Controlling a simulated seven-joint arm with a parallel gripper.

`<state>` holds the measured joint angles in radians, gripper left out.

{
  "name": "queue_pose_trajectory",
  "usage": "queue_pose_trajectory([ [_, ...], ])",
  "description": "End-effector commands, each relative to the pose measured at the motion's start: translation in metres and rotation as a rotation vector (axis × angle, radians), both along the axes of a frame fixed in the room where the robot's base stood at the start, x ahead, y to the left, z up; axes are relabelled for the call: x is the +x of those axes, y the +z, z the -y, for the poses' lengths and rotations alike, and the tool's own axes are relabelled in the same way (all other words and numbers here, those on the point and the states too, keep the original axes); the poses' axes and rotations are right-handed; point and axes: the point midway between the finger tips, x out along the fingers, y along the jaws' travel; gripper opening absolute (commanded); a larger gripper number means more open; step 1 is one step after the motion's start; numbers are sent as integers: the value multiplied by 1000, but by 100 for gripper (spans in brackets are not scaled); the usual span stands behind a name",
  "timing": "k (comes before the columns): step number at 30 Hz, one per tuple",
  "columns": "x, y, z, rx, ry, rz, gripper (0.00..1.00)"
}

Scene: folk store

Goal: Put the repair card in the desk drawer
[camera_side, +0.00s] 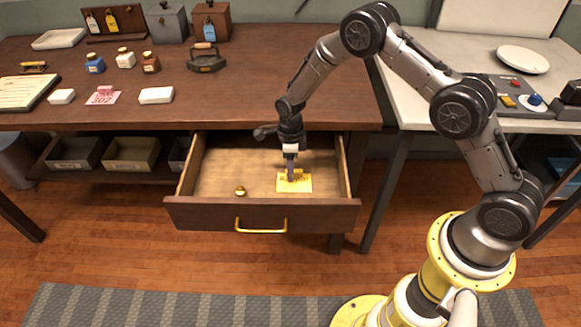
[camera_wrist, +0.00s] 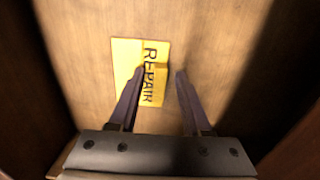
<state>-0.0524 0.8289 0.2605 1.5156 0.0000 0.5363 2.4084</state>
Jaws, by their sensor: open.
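The repair card (camera_side: 301,186) is yellow and lies flat inside the open desk drawer (camera_side: 220,208), toward its right side. In the wrist view the card (camera_wrist: 126,62) shows the word REPAIR. My gripper (camera_side: 291,178) is inside the drawer, pointing down over the card. In the wrist view its fingers (camera_wrist: 162,72) are spread apart, the left one overlapping the card and the right one over bare wood. The gap between the fingers holds nothing. I cannot tell whether a fingertip touches the card.
A small gold ball (camera_side: 240,191) lies in the drawer left of the card. The brown desktop (camera_side: 260,100) above carries a flat iron (camera_side: 206,60), a pink 302 tag (camera_side: 103,97) and small bottles.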

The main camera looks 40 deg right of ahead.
Motion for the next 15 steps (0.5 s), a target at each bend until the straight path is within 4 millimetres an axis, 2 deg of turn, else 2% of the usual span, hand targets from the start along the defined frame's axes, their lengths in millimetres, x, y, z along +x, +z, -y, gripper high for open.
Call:
queue_pose_trajectory([
  [5,0,3,0,0,0,0,48],
  [8,0,12,0,0,0,1,48],
  [15,1,58,0,0,0,4,48],
])
